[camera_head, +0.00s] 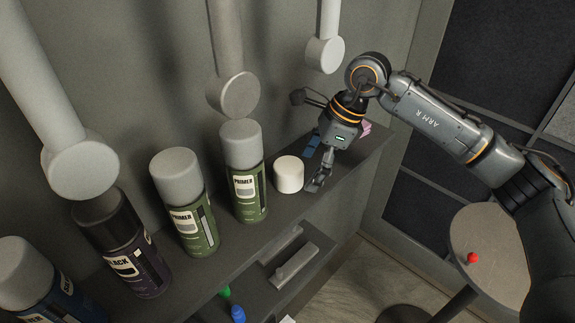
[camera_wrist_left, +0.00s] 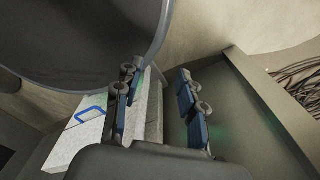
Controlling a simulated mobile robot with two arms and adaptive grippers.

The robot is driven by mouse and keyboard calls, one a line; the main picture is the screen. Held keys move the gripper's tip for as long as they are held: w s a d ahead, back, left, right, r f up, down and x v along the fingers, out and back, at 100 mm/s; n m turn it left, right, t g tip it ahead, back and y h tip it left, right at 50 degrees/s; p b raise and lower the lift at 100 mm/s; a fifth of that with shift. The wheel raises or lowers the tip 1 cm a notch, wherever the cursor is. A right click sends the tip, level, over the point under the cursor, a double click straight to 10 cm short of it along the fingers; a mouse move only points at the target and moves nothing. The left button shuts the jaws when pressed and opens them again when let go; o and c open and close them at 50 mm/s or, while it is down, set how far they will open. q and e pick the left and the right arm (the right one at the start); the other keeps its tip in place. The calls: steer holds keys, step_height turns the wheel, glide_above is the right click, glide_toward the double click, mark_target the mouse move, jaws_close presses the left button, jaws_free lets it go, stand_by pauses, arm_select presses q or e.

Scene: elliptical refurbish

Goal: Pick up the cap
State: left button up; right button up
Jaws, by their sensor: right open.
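A loose white cap (camera_head: 289,174) sits on the dark shelf (camera_head: 262,225), just right of a green primer can (camera_head: 243,170) that wears its own light grey cap. My right gripper (camera_head: 314,166) reaches down to the shelf right beside the loose cap, on its right. Its fingers are spread, one blue pad showing behind and the grey finger in front. The cap is not held; whether a finger touches it I cannot tell. My left gripper (camera_wrist_left: 158,88) shows in the left wrist view, open, with nothing between its fingers.
Several spray cans stand in a row to the left, including another green primer (camera_head: 184,203) and a black one (camera_head: 121,243). Pale rods with round ends hang above them. A lower ledge holds a grey bar (camera_head: 295,264). A round table (camera_head: 490,255) bears a red object (camera_head: 473,258).

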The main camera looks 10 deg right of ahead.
mark_target(290, 165)
steer(key=a, duration=0.1)
steer(key=a+p, duration=0.1)
steer(key=a, duration=0.1)
steer(key=a+p, duration=0.1)
steer(key=shift+w+a+r, duration=0.15)
steer(key=shift+w+r, duration=0.1)
steer(key=shift+w, duration=0.1)
steer(key=shift+w+a+f+p, duration=0.2)
steer(key=shift+a+f+p, duration=0.35)
steer(key=shift+f, duration=0.25)
steer(key=shift+d, duration=0.2)
arm_select(q)
steer(key=w+r, duration=0.2)
steer(key=r, duration=0.1)
steer(key=shift+d+r, duration=0.1)
arm_select(e)
steer(key=shift+a, duration=0.1)
steer(key=c, duration=0.8)
